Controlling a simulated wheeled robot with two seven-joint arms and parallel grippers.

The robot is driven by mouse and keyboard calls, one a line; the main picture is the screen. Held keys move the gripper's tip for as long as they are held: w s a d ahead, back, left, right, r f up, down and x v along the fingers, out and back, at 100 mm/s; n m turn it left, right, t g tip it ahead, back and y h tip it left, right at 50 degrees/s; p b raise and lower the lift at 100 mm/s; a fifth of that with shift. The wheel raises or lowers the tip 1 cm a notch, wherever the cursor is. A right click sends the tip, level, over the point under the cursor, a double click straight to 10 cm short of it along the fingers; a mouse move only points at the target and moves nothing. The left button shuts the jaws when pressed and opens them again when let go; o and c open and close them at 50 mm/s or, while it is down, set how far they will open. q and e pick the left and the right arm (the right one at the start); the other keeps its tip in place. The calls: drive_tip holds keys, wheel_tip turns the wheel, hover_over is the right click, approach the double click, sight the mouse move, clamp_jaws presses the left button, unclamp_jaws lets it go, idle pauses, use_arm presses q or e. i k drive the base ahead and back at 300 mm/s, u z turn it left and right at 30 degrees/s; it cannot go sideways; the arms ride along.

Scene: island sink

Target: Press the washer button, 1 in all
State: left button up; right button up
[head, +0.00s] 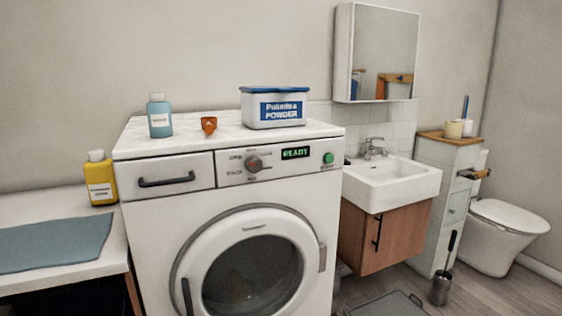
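The white washer (150,235) stands in the middle of the head view with its round door shut. Its control panel has a dark display (297,153) reading "READY" in green. A round green button (328,158) sits to the right of the display, with small lettering below it. A knob (254,163) with a reddish centre is on the left of the panel. Neither of my grippers shows in the head view, so nothing of mine is seen near the button.
A yellow bottle (101,180) stands on the left counter (60,281) near a blue-grey cloth (55,243). A sink (392,184) is at right.

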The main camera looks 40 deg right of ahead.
sight(328, 158)
drive_tip(key=z, duration=1.5)
